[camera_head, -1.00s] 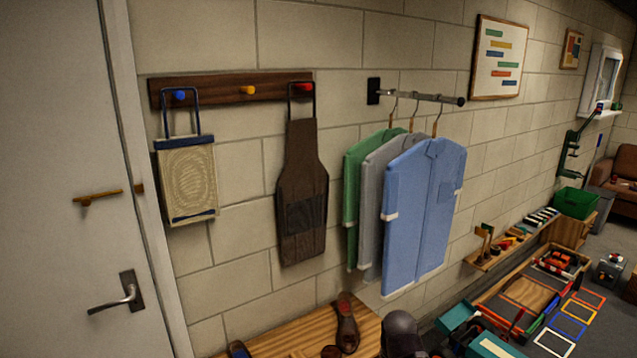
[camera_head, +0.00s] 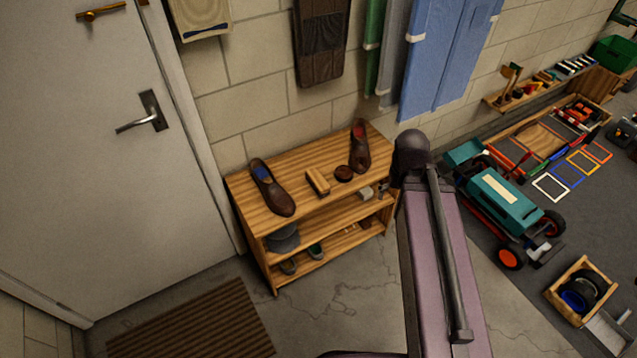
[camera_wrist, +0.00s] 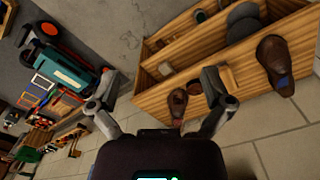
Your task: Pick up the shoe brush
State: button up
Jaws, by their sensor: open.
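The shoe brush (camera_head: 318,182), a small tan wooden block with a lighter edge, lies on the top board of a wooden shoe rack (camera_head: 240,190). It lies between a brown shoe with a blue insole (camera_head: 270,188) and a round dark tin (camera_head: 343,174). In the wrist view the brush (camera_wrist: 228,79) shows just beyond my right-hand finger, which partly covers it. My gripper (camera_wrist: 160,80) is open and empty, with its fingers wide apart, and it is apart from the rack. In the head view my arm stands right of the rack and the gripper's fingers cannot be made out.
A second brown shoe (camera_head: 360,148) stands on the rack's right end. A grey cap (camera_head: 283,238) and other shoes sit on the lower shelves. Coats (camera_head: 440,60) hang above on the wall. A teal car (camera_head: 505,205) stands to the right.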

jog(key=n+b, duration=0.7)
jog(key=b, duration=0.6)
send_over(318, 178)
notch_tip(318, 178, down, 13)
jog(key=shift+w+a, duration=0.15)
jog(key=shift+w, duration=0.25)
notch_tip(318, 178, down, 9)
jog(key=b, duration=0.8)
jog(key=shift+r, duration=0.2)
jog(key=shift+b, duration=0.3)
jog(key=f+b, duration=0.1)
jog(key=s+f+b, duration=0.1)
jog(key=f+b, duration=0.1)
jog(key=shift+f+b, duration=1.05)
jog(key=shift+f, duration=0.05)
